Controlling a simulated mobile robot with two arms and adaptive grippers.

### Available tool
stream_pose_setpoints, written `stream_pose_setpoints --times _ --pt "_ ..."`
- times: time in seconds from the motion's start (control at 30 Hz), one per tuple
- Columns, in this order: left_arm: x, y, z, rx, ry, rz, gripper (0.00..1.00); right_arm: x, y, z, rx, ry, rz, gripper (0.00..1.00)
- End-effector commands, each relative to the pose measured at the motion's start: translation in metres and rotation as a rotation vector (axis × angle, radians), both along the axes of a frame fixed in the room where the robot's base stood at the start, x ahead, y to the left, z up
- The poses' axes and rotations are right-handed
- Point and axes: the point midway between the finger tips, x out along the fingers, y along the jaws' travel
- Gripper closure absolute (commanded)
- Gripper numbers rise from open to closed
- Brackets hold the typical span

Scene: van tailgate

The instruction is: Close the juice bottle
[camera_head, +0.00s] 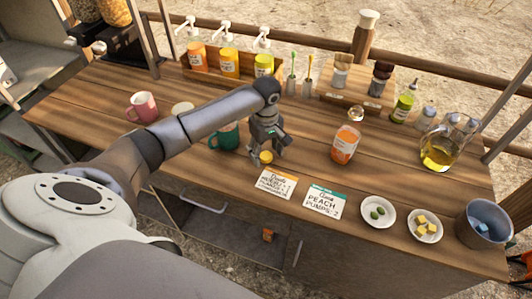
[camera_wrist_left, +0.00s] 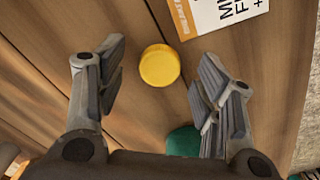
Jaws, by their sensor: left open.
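A clear bottle with orange juice and a label (camera_head: 345,146) stands upright on the wooden counter, right of my left gripper. No cap is visible on its neck, though its mouth is small in the view. A round yellow cap (camera_head: 266,158) lies flat on the counter near the front edge; it also shows in the left wrist view (camera_wrist_left: 160,65). My left gripper (camera_head: 268,146) points down over the cap. Its fingers are open, one on each side of the cap, with gaps between in the left wrist view. My right gripper is not in view.
A green mug (camera_head: 225,137) stands just left of my left gripper. Two recipe cards (camera_head: 276,184) (camera_head: 325,201) lie at the front edge. Plates of garnishes (camera_head: 378,214) (camera_head: 424,226), a blue-grey bucket (camera_head: 484,225) and a glass pitcher (camera_head: 438,153) are on the right. Pump bottles (camera_head: 229,64) stand behind.

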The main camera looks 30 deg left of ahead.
Motion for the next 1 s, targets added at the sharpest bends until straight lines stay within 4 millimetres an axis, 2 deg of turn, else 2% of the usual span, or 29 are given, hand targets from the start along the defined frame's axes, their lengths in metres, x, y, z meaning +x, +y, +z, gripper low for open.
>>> stream_pose_setpoints --times 0.1,0.4,0.67,1.0 --pt "-0.0002 0.0004 -0.0059 0.001 0.000 0.001 0.39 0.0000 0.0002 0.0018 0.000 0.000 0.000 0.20" --pt "0.0001 0.0004 -0.0062 0.002 -0.001 0.000 0.39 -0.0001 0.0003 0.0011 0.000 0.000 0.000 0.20" --pt "0.0001 0.0004 -0.0059 0.002 -0.001 0.000 0.71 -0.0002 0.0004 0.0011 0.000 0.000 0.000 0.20" --pt "0.0001 0.0005 -0.0058 0.002 -0.001 0.000 0.73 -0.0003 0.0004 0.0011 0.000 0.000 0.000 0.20"
